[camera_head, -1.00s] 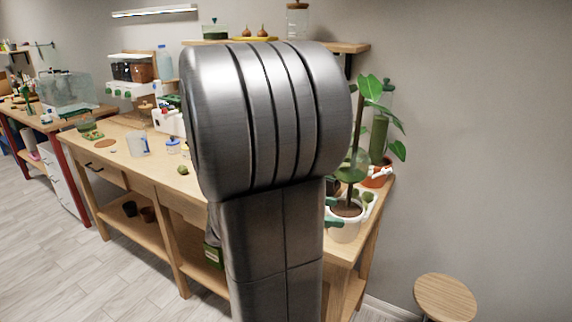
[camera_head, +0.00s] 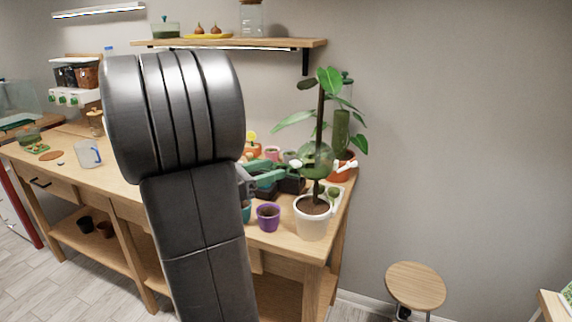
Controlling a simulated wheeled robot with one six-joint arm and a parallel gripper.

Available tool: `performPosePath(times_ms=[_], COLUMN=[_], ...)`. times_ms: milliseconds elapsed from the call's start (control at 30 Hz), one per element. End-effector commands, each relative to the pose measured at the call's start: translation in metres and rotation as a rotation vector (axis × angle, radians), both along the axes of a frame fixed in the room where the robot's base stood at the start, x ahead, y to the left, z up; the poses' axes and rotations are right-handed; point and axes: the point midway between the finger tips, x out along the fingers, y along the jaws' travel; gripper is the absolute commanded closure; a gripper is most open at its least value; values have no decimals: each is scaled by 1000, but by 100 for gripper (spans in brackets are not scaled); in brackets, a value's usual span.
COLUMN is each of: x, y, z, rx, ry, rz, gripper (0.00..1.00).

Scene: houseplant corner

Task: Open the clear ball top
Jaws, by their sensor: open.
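A clear, green-tinted ball (camera_head: 317,166) sits around the stem of the tall plant (camera_head: 320,117), above its white pot (camera_head: 311,222). Its halves and catch are too small to make out. My gripper (camera_head: 281,174) shows partly past my arm, with green fingers pointing right towards the plant. It is open and looks to be left of the ball and a little lower. I cannot tell the gap in depth between them. My arm hides the gripper's base.
A purple pot (camera_head: 268,217) stands on the bench left of the white pot. A terracotta pot (camera_head: 345,167) with a leafy plant is behind it. A shelf (camera_head: 285,43) hangs above. A round stool (camera_head: 416,283) stands on the floor at right.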

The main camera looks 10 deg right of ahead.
Motion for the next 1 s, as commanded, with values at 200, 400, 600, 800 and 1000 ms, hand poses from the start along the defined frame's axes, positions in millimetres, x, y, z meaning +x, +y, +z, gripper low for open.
performPosePath(times_ms=[200,400,600,800,1000], x=[10,16,19,19,18], y=[-30,-46,-51,-51,-51], z=[0,1,0,0,0], rx=[0,1,0,0,0], ry=[-1,-2,-1,-1,-1], rz=[-5,-2,0,0,0], gripper=[53,53,53,53,90])
